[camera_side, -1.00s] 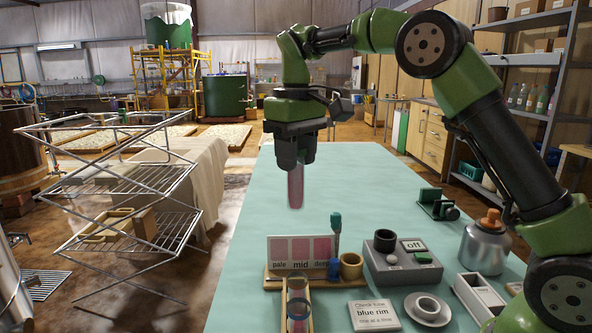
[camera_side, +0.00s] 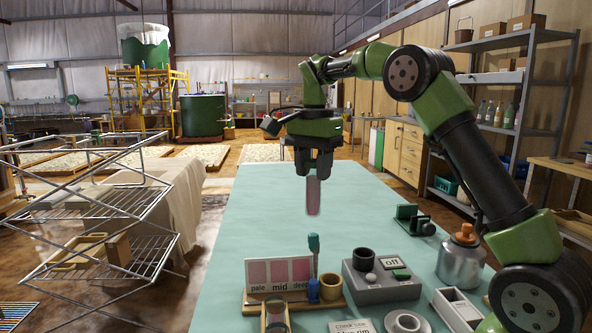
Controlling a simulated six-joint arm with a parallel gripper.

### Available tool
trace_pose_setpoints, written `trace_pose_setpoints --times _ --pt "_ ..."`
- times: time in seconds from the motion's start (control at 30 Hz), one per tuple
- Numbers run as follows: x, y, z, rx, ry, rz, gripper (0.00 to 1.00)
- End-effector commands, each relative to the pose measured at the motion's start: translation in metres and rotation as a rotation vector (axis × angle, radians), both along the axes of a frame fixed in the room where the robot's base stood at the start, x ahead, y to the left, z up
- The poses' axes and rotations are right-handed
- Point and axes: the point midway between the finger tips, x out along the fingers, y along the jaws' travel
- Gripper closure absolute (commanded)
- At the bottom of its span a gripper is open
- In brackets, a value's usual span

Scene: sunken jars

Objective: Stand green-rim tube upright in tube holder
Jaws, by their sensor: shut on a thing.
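My gripper (camera_side: 313,170) points down and is shut on a pink-filled tube (camera_side: 313,198), which hangs upright in the air above the table. A brass-coloured ring-shaped cup (camera_side: 330,287), perhaps the tube holder, stands at the right end of the wooden colour-card stand, nearer the camera than the tube. Another tube (camera_side: 276,317) stands in a wooden rack at the bottom edge, partly cut off.
The pale, mid, deep colour card (camera_side: 280,272) stands beside a green-topped dropper (camera_side: 314,252) and a small blue item. To the right are a grey switch box (camera_side: 384,280) reading off, a white ring dish (camera_side: 404,325) and a metal bottle (camera_side: 461,262). The far tabletop (camera_side: 265,195) is clear.

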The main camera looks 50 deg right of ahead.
Motion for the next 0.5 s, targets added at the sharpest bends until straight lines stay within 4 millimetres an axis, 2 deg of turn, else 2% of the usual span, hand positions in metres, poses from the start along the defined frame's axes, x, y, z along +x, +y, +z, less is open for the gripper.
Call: trace_pose_setpoints --times 0.2,0.5 --pt "-0.009 -0.024 0.0 0.0 0.0 -0.389 0.88" --pt "-0.017 -0.043 0.0 0.0 0.0 -0.712 0.88"
